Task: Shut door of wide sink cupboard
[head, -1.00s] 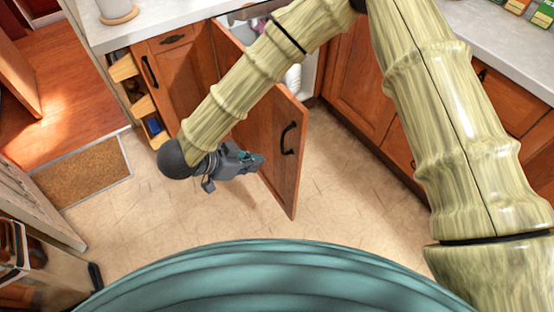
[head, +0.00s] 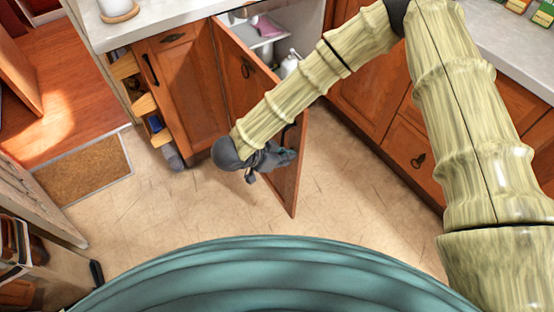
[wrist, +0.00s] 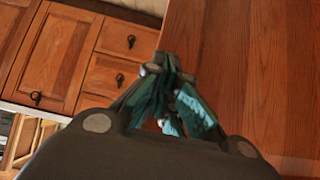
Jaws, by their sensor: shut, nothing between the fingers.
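The wooden door of the wide sink cupboard (head: 287,188) stands open, jutting out over the floor in the head view. The open cupboard (head: 285,42) shows a white interior behind it. My gripper (head: 291,155) is shut and empty, and overlaps the door's outer part in the head view. In the wrist view my gripper's fingertips (wrist: 168,64) are together beside a broad wooden surface (wrist: 250,75), apparently the door. I cannot tell whether they touch it.
A pull-out rack (head: 146,105) with items stands open at the left. A white bottle (head: 290,63) and a pink cloth (head: 268,27) are inside the cupboard. Drawers (head: 412,150) line the right. The tiled floor (head: 200,210) before the door is clear.

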